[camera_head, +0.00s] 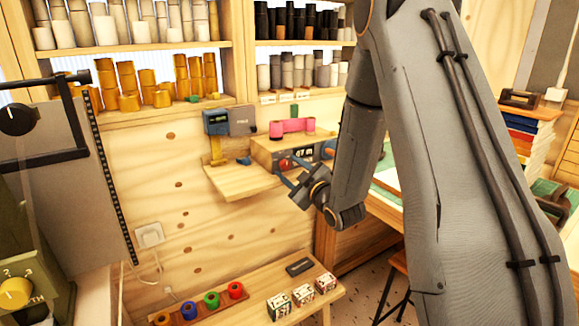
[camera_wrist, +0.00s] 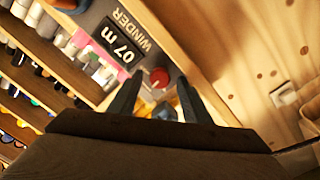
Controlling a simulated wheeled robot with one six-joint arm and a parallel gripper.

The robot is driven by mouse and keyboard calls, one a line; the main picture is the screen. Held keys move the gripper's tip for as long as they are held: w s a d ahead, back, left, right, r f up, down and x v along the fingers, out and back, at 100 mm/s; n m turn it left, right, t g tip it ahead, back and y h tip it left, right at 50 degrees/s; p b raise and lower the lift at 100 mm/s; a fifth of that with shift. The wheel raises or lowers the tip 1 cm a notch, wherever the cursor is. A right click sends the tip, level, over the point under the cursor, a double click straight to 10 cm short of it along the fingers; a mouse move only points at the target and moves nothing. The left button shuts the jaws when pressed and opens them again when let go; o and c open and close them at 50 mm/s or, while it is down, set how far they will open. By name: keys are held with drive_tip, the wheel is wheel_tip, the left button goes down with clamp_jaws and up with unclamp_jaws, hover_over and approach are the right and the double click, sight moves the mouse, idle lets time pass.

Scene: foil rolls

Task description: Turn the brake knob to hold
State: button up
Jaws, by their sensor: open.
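The winder (camera_head: 262,150) is a wooden box with a grey front panel, standing on a wall shelf. In the wrist view its grey panel (camera_wrist: 152,50) carries the word WINDER and a black display (camera_wrist: 122,44) reading 07 m. A red knob (camera_wrist: 159,77) sits on this panel; I see no brake label, and its setting is not readable. My gripper (camera_wrist: 158,98) is open, and the red knob appears between its fingertips, just beyond them. No contact shows. In the head view my gripper (camera_head: 286,170) points at the panel from the front right.
Pink foil (camera_head: 293,126) lies on top of the winder. A blue and grey device (camera_head: 217,122) stands to its left on the wooden shelf (camera_head: 238,182). A lower bench (camera_head: 255,300) holds coloured rolls and small boxes. Shelves of rolls are above.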

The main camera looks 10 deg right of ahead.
drive_tip(key=shift+w+a, duration=0.1)
drive_tip(key=shift+w, duration=0.2)
drive_tip(key=c, duration=1)
drive_tip(key=shift+c, duration=0.2)
drive_tip(key=m+b, duration=0.1)
drive_tip(key=m, duration=0.4)
drive_tip(key=shift+m, duration=0.4)
drive_tip(key=m, duration=0.6)
drive_tip(key=shift+g, duration=0.3)
